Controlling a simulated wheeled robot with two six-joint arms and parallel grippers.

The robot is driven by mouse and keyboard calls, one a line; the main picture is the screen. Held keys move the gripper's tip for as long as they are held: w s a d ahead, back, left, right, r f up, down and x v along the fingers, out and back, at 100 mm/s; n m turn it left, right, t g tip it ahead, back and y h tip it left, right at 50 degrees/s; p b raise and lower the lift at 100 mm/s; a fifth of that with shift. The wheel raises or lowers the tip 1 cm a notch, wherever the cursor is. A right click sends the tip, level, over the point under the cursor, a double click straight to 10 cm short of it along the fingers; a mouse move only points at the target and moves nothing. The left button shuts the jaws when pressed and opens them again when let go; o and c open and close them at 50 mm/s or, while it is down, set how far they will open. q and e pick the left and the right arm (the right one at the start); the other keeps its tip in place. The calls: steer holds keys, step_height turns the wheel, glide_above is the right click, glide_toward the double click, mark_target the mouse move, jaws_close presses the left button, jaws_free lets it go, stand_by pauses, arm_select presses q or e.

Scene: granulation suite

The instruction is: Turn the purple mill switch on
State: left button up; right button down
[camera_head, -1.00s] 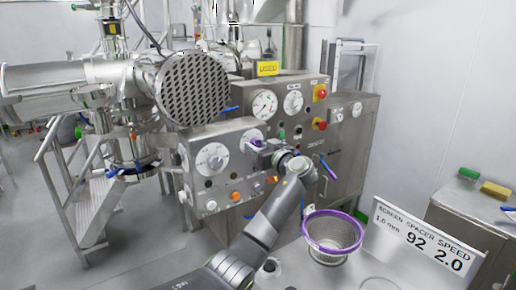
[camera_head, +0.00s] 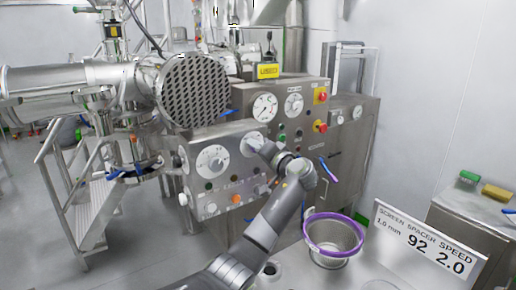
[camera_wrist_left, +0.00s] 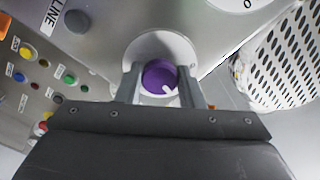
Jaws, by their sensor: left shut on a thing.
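The purple mill switch (camera_wrist_left: 158,74) is a round knob with a white pointer mark, set on a pale round dial plate (camera_wrist_left: 188,48) in the left wrist view. My left gripper (camera_wrist_left: 158,80) has one finger on each side of the knob and is shut on it. In the head view my left gripper (camera_head: 259,147) reaches the right part of the steel control panel and hides the knob. The white dial (camera_head: 252,138) shows partly behind it. The knob's white mark points toward the lower right in the left wrist view. My right gripper is not in view.
Another white dial (camera_head: 211,160) and several coloured buttons sit left of my gripper. The perforated cylinder end (camera_head: 193,90) juts out above the panel. A purple-rimmed basket (camera_head: 333,237) and a sign (camera_head: 428,242) stand in front to the right.

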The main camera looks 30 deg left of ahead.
arm_select(q)
steer(key=shift+m+p, duration=1.85)
steer(key=shift+m, duration=1.85)
steer(key=o, duration=1)
